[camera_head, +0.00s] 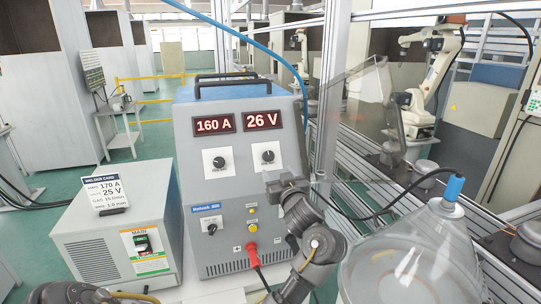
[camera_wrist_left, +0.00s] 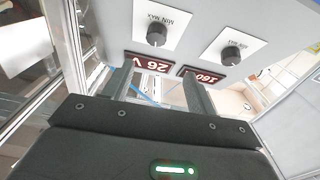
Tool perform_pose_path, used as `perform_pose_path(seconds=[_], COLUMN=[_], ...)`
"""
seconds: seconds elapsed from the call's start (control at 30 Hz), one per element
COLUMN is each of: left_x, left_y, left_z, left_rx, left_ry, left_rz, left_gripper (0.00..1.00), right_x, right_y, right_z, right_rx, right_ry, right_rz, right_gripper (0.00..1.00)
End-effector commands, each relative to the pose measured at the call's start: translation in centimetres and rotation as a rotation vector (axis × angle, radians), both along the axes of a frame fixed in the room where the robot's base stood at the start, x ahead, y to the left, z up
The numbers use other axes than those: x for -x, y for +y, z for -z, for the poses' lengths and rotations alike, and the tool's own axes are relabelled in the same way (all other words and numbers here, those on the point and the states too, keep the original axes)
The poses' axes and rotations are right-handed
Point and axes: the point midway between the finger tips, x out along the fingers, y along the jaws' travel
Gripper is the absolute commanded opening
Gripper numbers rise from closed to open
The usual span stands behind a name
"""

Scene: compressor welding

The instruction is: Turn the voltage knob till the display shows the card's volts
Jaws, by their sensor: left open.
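The voltage knob (camera_head: 267,156) is black on a white plate, under the red display (camera_head: 263,120) that reads 26 V. The welder card (camera_head: 104,193) lists 170 A and 25 V. My left gripper (camera_head: 285,184) is just below and slightly right of the voltage knob in the head view. In the left wrist view, which shows the panel upside down, the gripper (camera_wrist_left: 157,72) has its two fingers apart with nothing between them. The voltage knob (camera_wrist_left: 157,35) appears beyond the fingertips, clear of them. My right gripper is not in view.
The amp knob (camera_head: 218,162) sits left of the voltage knob, under a display (camera_head: 214,124) reading 160 A. A red plug (camera_head: 252,248) with a cable is lower on the panel. A clear dome (camera_head: 412,262) stands at right, and a grey cabinet (camera_head: 90,260) at left.

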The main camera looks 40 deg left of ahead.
Motion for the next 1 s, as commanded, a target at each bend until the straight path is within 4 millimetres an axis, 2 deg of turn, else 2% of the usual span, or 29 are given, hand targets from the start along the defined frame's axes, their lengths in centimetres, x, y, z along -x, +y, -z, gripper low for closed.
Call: perform_pose_path(seconds=[0.2, 0.37, 0.8, 1.0], left_x=[-0.6, -1.1, -5.5, -6.7], left_y=[-0.3, 0.5, 6.8, 8.2], left_z=[0.6, 0.5, 0.4, 0.5], left_rx=[-0.018, -0.020, -0.017, -0.018], left_ry=[0.079, 0.081, 0.080, 0.077], left_rz=[0.028, 0.025, 0.022, 0.025], left_gripper=[0.57, 0.57, 0.57, 0.57], right_x=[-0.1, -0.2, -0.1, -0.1], right_y=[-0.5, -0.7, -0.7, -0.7], right_z=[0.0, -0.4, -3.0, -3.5], right_rx=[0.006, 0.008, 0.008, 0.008], right_ry=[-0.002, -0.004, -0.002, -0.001], right_rz=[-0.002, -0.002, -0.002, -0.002], right_gripper=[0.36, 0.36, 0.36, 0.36])
